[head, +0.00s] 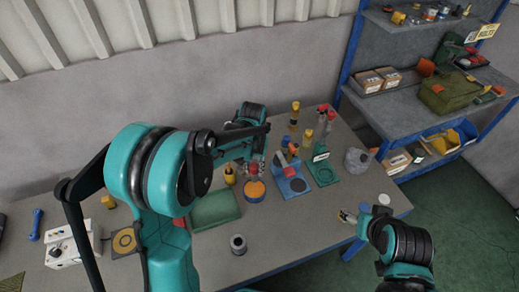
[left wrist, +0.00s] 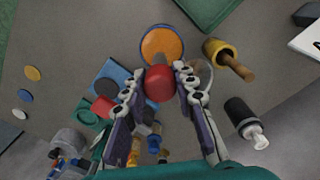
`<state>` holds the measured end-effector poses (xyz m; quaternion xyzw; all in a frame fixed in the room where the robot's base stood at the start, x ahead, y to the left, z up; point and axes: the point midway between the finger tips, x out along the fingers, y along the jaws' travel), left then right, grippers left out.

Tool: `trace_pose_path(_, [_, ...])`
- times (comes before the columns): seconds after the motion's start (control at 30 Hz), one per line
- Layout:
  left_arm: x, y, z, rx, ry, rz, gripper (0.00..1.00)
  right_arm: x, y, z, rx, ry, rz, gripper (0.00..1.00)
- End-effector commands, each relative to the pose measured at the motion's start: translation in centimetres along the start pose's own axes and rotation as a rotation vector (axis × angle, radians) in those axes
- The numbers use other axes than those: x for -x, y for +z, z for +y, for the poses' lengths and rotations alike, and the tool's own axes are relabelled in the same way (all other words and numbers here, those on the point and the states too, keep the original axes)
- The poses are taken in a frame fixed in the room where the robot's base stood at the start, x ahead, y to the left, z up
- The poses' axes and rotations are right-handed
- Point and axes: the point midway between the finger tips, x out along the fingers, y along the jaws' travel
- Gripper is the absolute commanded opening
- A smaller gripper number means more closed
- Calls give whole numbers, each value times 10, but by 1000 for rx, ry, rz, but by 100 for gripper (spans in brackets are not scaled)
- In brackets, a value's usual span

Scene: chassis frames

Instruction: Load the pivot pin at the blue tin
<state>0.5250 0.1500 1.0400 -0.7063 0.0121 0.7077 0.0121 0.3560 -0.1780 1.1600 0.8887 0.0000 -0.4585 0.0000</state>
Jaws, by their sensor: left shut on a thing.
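My left gripper (head: 253,164) is shut on a red-ended piece, likely the pivot pin, whose rounded red end (left wrist: 159,83) shows between the fingertips in the left wrist view. The rest of the piece is mostly hidden. A round blue tin with an orange top (head: 254,190) stands on the table just below the gripper in the head view. In the left wrist view the tin (left wrist: 161,43) is just beyond the red end; I cannot tell whether they touch. My right gripper (head: 355,212) appears open and empty, near the table's front right edge.
A shelf rack (head: 405,92) is at the right.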

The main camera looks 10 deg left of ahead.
Motion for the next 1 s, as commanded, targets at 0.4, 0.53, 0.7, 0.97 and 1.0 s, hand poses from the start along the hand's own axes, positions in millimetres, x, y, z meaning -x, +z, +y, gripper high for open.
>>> trace_pose_path(0.4, [-27,0,0,0,0,0,0,-16,12,0,0,0,0,66])
trace_pose_path(0.53, [-42,0,0,0,0,0,0,-24,18,0,0,0,0,66])
trace_pose_path(0.7, [-57,0,0,0,0,0,0,-32,23,0,0,0,0,66])
trace_pose_path(0.97, [-60,0,0,0,0,0,0,-33,24,0,0,0,0,66])
trace_pose_path(1.0, [-60,0,0,0,0,0,0,-33,24,0,0,0,0,66])
